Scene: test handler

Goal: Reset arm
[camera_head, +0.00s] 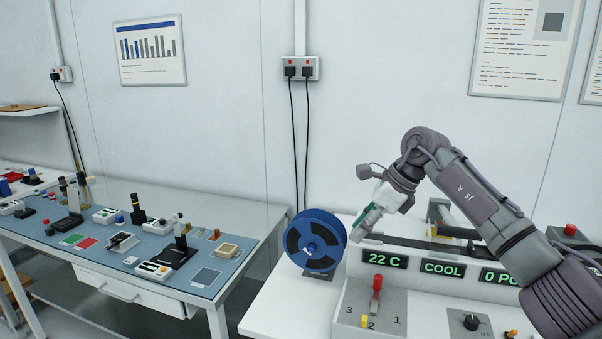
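My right arm comes in from the lower right, bends at a raised elbow and reaches down to the left over the white test machine (290,310). Its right gripper (362,228) hangs above the machine, just right of the blue reel (331,226) in the picture. The fingers are small and seen at a slant, so I cannot tell whether they are open or hold anything. My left gripper is not in view.
The machine carries displays reading "22 C" (387,260) and "COOL" (442,268), a red lever (376,285) and a black knob (471,322). At left, a bench with a blue mat (145,234) bears several small instruments. A wall socket (301,69) has two hanging cables.

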